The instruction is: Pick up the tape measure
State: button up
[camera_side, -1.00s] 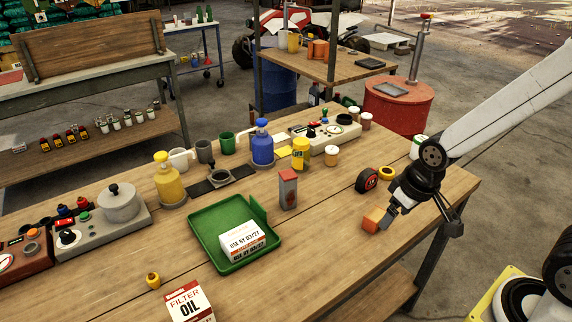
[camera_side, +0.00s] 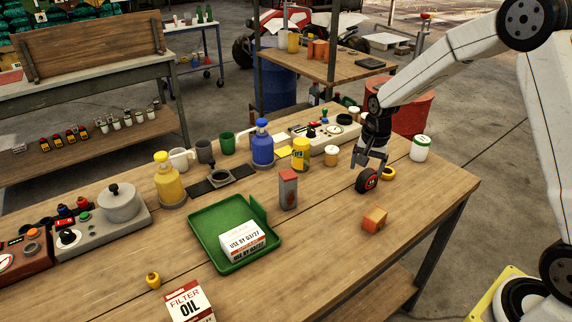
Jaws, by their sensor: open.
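The tape measure (camera_side: 367,181), round with a red face and black rim, stands on edge on the wooden bench, right of the middle. My gripper (camera_side: 370,162) points down just above it with its jaws open. The fingertips are close to the top of the tape measure. I cannot tell whether they reach down on either side of it or touch it.
A yellow ring (camera_side: 388,174) lies close to the tape measure's right. An orange block (camera_side: 374,219) is nearer the front. A grey-and-red box (camera_side: 288,190) stands to the left, and a white jar (camera_side: 421,148) to the right. The bench's front right is clear.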

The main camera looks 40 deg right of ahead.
aim_at(367, 179)
jog(key=w+d+f+m, duration=0.1)
jog(key=d+m, duration=0.1)
jog(key=w+d+f+m, duration=0.2)
jog(key=d, duration=0.1)
jog(key=w+d+f+m+g, duration=0.1)
jog(key=w+d+m, duration=0.1)
jog(key=d, duration=0.1)
jog(key=shift+w+d+f+m, duration=0.25)
jog(key=shift+f+m, duration=0.05)
jog(key=shift+f, duration=0.05)
jog(key=shift+s+f, duration=0.15)
jog(key=shift+f, duration=3.75)
grip_shut()
